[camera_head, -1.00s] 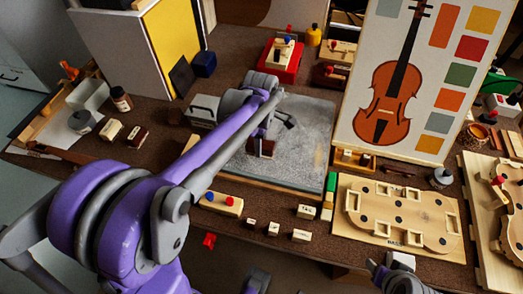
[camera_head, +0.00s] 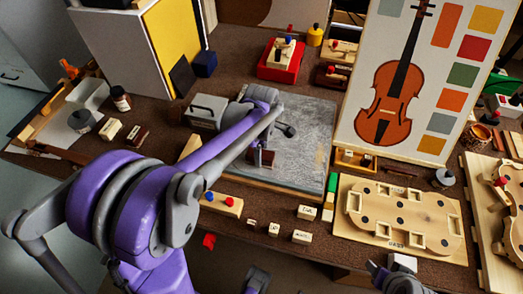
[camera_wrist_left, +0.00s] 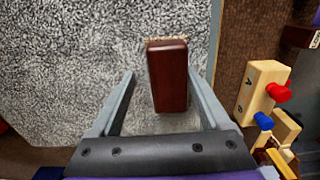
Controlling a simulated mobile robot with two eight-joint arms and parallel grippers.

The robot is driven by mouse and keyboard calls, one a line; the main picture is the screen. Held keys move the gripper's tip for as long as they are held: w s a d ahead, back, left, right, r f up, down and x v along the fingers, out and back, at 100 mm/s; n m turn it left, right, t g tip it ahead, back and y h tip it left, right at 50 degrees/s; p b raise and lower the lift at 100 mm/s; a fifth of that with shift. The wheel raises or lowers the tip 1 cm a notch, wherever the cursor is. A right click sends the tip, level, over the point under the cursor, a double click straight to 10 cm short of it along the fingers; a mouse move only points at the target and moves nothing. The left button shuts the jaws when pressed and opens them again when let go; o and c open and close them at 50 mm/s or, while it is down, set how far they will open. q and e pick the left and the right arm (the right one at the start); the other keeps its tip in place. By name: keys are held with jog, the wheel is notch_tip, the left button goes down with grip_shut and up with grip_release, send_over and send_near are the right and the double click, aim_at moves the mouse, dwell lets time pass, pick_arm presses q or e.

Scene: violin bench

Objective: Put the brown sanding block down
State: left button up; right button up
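The brown sanding block (camera_head: 262,157) is a small dark red-brown block on the grey speckled slab (camera_head: 305,150) at the bench's middle. In the left wrist view the block (camera_wrist_left: 168,78) lies over the slab (camera_wrist_left: 70,60), with a tan edge at its far end. My left gripper (camera_wrist_left: 163,78) has its fingers spread on either side of the block, with a visible gap on each side. In the head view my left forearm partly covers the area around the block. My right gripper (camera_head: 392,277) shows only in part at the bottom edge.
A wooden block with red and blue knobs (camera_head: 222,204) and several small stamped blocks lie before the slab. A grey box (camera_head: 207,112) stands at the slab's back left. The violin picture board (camera_head: 430,75) and the wooden template (camera_head: 397,215) are on the right.

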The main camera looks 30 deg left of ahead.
pick_arm(q)
jog(key=shift+r, duration=0.1)
jog(key=shift+r, duration=0.35)
notch_tip(320, 180, up, 11)
jog(key=p, duration=0.2)
jog(key=s+d+f+m+t, duration=0.2)
jog(key=s+d+f+m, duration=0.1)
jog(key=s+m, duration=0.5)
jog(key=s+d+f+m+t, duration=0.3)
jog(key=s+m, duration=0.6)
jog(key=m, duration=0.3)
jog(key=shift+d+f+m, duration=0.3)
jog(key=shift+d+f, duration=0.1)
jog(key=shift+f, duration=0.5)
